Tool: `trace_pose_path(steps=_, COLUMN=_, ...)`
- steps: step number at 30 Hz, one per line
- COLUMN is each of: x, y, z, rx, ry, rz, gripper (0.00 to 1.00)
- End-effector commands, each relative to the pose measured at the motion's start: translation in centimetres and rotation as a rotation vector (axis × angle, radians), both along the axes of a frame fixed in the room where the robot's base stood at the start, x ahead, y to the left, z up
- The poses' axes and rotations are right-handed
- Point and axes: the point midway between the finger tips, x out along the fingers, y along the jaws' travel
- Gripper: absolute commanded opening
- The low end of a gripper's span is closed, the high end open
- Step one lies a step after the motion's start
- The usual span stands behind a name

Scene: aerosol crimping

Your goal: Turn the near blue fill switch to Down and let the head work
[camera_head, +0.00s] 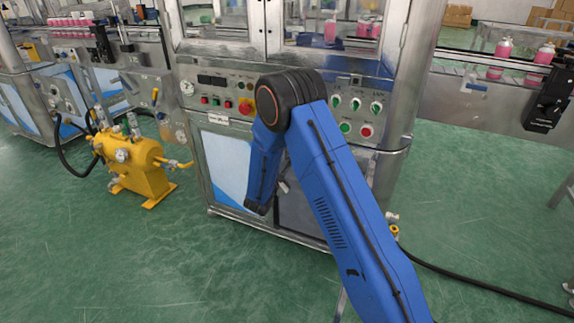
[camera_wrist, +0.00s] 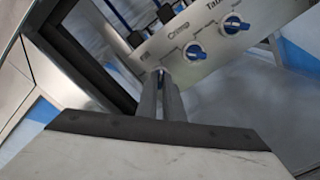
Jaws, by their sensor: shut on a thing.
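In the wrist view my gripper (camera_wrist: 161,78) reaches up to the lower-left part of a pale switch panel (camera_wrist: 210,42). Its two fingers are close together, shut on a small part at the panel, taken as the near blue fill switch. That switch is almost wholly hidden between the fingertips, so its setting cannot be read. Two other blue-and-white switches, one nearer (camera_wrist: 195,52) and one farther (camera_wrist: 233,24), stand on the panel to the right, clear of the fingers. In the head view my gripper is hidden behind my blue arm.
A dark frame edge (camera_wrist: 80,60) runs close to the left of my fingers. The head view shows the steel machine's front with a red button (camera_head: 246,107) and green knobs (camera_head: 355,103). A yellow pump unit (camera_head: 140,165) stands on the floor at left.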

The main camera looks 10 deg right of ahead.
Motion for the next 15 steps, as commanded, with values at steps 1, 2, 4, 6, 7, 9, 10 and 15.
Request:
trace_pose_path(steps=1, x=-0.11, y=0.00, z=-0.11, rx=0.000, ry=0.002, rz=-0.001, gripper=0.10)
trace_pose_path(steps=2, x=-0.11, y=0.00, z=-0.11, rx=0.000, ry=0.002, rz=-0.001, gripper=0.17)
trace_pose_path(steps=4, x=-0.09, y=0.01, z=-0.09, rx=0.000, ry=0.002, rz=0.000, gripper=0.26)
trace_pose_path(steps=6, x=-0.08, y=0.00, z=-0.08, rx=0.000, ry=0.002, rz=0.000, gripper=0.26)
trace_pose_path(steps=7, x=-0.06, y=0.00, z=-0.07, rx=0.000, ry=0.002, rz=0.000, gripper=0.26)
trace_pose_path(steps=9, x=-0.06, y=-0.01, z=-0.06, rx=0.000, ry=0.001, rz=-0.001, gripper=0.26)
trace_pose_path(steps=10, x=-0.06, y=-0.01, z=-0.06, rx=0.000, ry=0.001, rz=-0.001, gripper=0.26)
trace_pose_path(steps=15, x=-0.43, y=0.36, z=-0.04, rx=0.000, ry=0.002, rz=0.001, gripper=0.26)
